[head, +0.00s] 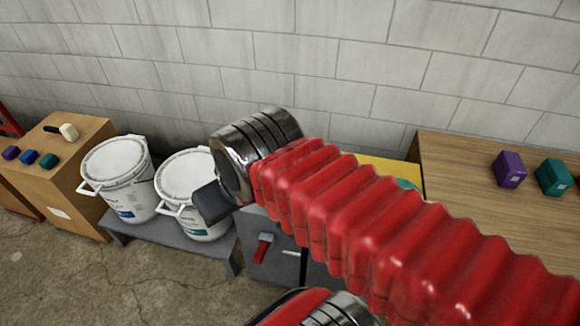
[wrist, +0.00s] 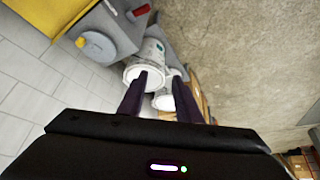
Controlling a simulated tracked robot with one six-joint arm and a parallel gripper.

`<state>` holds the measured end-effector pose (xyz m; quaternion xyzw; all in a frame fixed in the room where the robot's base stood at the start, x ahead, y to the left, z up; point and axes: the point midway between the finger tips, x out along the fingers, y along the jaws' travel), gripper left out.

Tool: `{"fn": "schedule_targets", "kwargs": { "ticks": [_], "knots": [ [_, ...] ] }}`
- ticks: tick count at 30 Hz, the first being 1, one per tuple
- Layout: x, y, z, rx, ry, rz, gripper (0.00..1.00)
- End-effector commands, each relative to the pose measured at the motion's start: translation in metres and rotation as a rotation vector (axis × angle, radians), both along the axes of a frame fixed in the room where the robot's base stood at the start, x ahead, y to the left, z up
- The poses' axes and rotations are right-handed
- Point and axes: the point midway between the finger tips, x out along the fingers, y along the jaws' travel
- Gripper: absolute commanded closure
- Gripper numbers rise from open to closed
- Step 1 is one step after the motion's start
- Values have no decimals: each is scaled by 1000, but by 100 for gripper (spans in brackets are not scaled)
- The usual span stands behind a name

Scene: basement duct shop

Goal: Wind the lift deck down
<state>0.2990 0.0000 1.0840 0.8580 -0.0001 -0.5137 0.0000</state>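A grey cabinet (head: 270,262) with a yellow top (head: 385,168) stands behind my red arm in the head view, which hides much of it. A red lever (head: 263,249) is on its front. In the wrist view the grey body (wrist: 118,24) carries a round blue-grey wheel or knob (wrist: 97,46), and the red lever (wrist: 138,12) and yellow top (wrist: 45,14) also show. I cannot tell which part is the lift deck. My gripper (wrist: 160,77) is open and empty, apart from the wheel, its fingers pointing toward white buckets.
Two white buckets (head: 117,172) (head: 186,183) stand on a low grey bench (head: 150,235). A wooden box (head: 88,150) at left holds small coloured blocks and a mallet (head: 67,131). A wooden table (head: 460,175) at right holds a purple block (head: 509,169) and a teal block (head: 553,177).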

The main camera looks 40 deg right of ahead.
Motion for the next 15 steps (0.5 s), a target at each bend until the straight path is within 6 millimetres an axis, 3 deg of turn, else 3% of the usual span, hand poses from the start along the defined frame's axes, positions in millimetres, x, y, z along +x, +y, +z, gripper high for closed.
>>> {"fn": "schedule_targets", "kwargs": {
  "ticks": [6, 12, 15],
  "knots": [
    [0, 0, 0, 0, 0, 0, 68],
    [2, 0, -3, 22, 18, -22, 55],
    [6, 0, -8, 61, 49, -63, 55]
  ]
}}
